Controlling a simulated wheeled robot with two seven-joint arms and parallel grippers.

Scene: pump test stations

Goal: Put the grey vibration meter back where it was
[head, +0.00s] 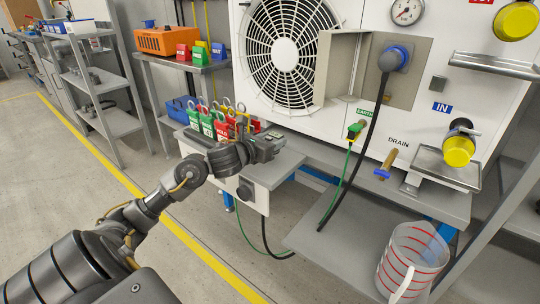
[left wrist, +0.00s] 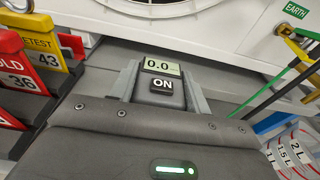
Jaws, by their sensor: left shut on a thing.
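My left gripper (head: 266,147) is over the grey bench, just right of the coloured padlock tags. It is shut on the grey vibration meter (head: 270,144), which is small and mostly hidden by the gripper in the head view. In the left wrist view the meter (left wrist: 163,84) sits between the two grey fingers, its display reading 0.0 above a dark ON label. I cannot tell whether its underside touches the bench. My right gripper is not in view.
Red, green and yellow padlock tags (head: 222,127) stand close left of the gripper. Behind is the white pump unit with its fan (head: 285,52). A black cable (head: 361,150) and green earth lead hang to the right. A striped measuring jug (head: 412,258) stands lower right.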

